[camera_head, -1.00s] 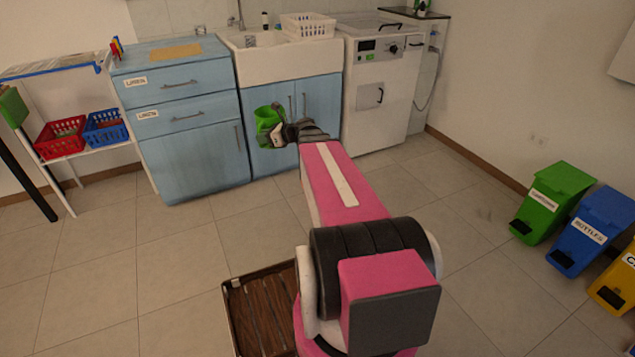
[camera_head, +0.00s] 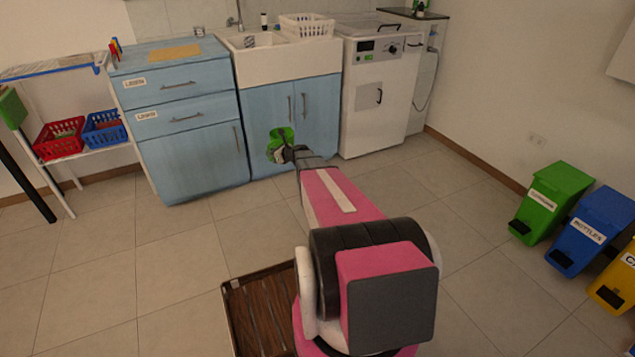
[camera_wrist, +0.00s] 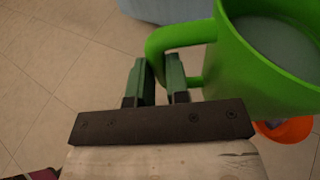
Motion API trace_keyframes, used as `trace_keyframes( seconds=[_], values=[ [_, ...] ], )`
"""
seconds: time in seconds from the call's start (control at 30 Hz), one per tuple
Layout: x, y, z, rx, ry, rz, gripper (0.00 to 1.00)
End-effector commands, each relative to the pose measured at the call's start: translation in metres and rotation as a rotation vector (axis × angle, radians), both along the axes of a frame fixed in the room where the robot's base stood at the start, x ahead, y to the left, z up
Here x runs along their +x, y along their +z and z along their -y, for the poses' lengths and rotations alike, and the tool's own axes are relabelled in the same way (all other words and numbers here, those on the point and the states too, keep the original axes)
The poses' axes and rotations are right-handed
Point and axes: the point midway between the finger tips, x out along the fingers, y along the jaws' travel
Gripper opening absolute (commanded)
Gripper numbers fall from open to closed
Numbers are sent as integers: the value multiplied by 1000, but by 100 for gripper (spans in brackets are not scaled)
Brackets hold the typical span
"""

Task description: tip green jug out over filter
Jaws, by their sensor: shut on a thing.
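The green jug (camera_head: 274,134) is held out in front of the blue sink cabinet in the head view. In the wrist view the jug (camera_wrist: 245,75) fills the upper right, with a pale grey content inside. My gripper (camera_wrist: 157,75) is shut on the jug's handle. In the head view my gripper (camera_head: 284,153) is small and its fingers are hard to make out. A round orange thing (camera_wrist: 290,131) shows partly below the jug in the wrist view; the jug hides much of it, and I cannot tell whether it is the filter.
Blue drawers (camera_head: 190,130), a sink (camera_head: 260,62) and a white appliance (camera_head: 372,100) stand along the back wall. Several coloured bins (camera_head: 551,203) stand at the right. A brown slatted crate (camera_head: 229,310) is beside my base.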

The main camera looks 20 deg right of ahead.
Motion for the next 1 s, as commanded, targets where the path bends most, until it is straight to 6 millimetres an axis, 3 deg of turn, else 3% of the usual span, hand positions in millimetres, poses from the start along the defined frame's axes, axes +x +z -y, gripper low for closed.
trace_keyframes(
  seconds=[0.03, 0.4, 1.0],
  values=[
    [13, -15, 5, 0, -11, 0, 0],
    [63, -111, 29, -2, -108, 1, 0],
    [117, -274, 64, -2, -251, 1, 0]
  ],
)
